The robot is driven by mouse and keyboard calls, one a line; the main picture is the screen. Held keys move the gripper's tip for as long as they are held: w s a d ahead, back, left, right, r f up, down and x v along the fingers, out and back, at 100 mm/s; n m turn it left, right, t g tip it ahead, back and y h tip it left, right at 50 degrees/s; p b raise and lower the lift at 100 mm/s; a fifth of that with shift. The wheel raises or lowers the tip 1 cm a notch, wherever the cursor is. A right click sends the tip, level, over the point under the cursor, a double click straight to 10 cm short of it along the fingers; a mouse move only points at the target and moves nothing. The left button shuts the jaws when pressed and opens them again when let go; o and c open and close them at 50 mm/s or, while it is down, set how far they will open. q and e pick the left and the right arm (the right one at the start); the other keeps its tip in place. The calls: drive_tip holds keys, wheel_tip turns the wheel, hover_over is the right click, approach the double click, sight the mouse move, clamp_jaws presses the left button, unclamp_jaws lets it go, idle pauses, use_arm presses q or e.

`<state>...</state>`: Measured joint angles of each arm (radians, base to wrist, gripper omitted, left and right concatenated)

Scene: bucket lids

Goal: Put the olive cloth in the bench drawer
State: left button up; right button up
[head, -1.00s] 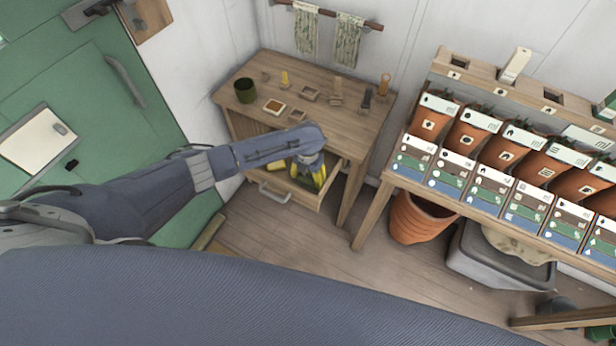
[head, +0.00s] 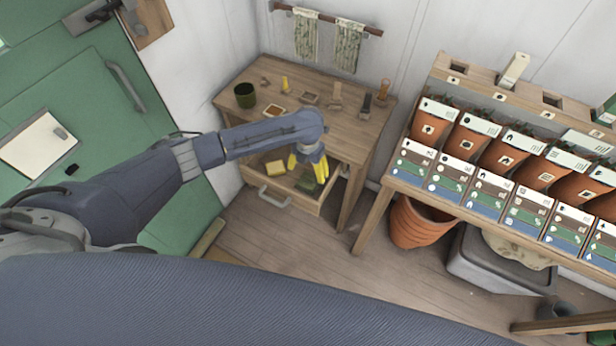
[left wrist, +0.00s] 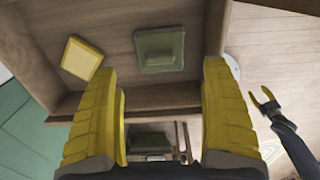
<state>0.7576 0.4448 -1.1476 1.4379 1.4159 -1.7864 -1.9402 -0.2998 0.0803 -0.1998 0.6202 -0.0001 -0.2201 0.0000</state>
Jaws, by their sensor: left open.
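The bench drawer (head: 286,199) is pulled open below the bench top. The olive cloth (head: 306,185), folded into a small block, lies inside on the drawer floor; it also shows in the left wrist view (left wrist: 160,48). My left gripper (head: 308,170) is over the drawer's right part. Its yellow fingers are spread, with nothing between them, and the cloth lies below and apart from them. In the left wrist view, a small forked gripper on a dark arm, apparently my right gripper (left wrist: 262,98), shows over the floor with its fingers apart.
A yellow block-like thing (head: 276,167) lies in the drawer, left of the cloth. The bench top (head: 330,120) holds a dark green cup (head: 245,91) and several small items. A shelf of terracotta pots (head: 505,150) stands to the right. Two patterned towels hang on the wall.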

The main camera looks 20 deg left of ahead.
sight(308, 178)
use_arm(q)
drive_tip(key=shift+r, duration=2.15)
